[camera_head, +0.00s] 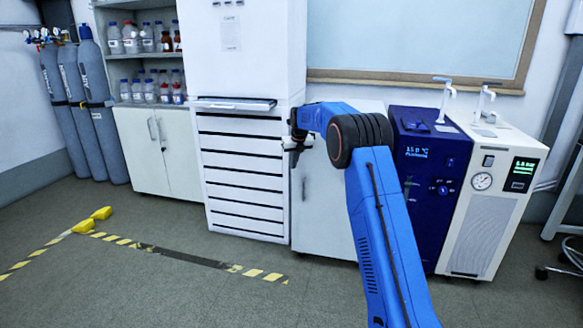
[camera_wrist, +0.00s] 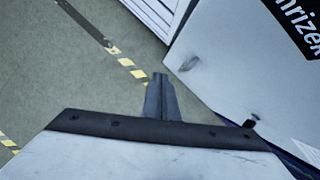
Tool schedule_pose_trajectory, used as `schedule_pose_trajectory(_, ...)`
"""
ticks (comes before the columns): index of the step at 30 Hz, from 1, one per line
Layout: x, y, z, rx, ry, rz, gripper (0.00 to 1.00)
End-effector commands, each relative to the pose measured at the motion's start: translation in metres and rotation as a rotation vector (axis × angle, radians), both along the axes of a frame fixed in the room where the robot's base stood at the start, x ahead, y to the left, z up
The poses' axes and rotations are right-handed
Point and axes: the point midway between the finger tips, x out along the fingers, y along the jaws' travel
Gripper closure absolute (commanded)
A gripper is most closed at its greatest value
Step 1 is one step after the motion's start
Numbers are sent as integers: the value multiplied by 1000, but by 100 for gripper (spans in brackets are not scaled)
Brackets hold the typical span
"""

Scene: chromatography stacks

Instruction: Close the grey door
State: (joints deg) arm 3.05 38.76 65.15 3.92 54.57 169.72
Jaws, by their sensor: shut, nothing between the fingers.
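The light grey door (camera_head: 325,215) is the low cabinet front in the head view, right of the slotted white stack and partly hidden behind my arm. Its handle (camera_head: 304,188) is near its left edge. In the wrist view a pale panel (camera_wrist: 225,75), apparently this door, fills the right side at a slant, with a small handle (camera_wrist: 188,64). I cannot tell how far it stands open. My gripper (camera_head: 294,150) is in front of the cabinet's upper left corner. In the wrist view its fingers (camera_wrist: 160,84) are together and empty, left of the panel and apart from it in the picture.
The slotted white stack (camera_head: 243,175) stands left of the door. A dark blue unit (camera_head: 428,185) and a white unit with a gauge (camera_head: 485,210) stand right. Yellow-black tape (camera_head: 190,256) marks the floor. The floor in front (camera_head: 150,295) is clear.

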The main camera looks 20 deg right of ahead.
Motion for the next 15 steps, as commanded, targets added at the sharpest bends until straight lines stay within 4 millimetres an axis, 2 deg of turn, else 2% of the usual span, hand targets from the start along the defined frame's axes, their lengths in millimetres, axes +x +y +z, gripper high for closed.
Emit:
schedule_pose_trajectory(9,-16,10,47,-1,-1,2,100)
schedule_pose_trajectory(15,-23,14,67,0,-1,1,100)
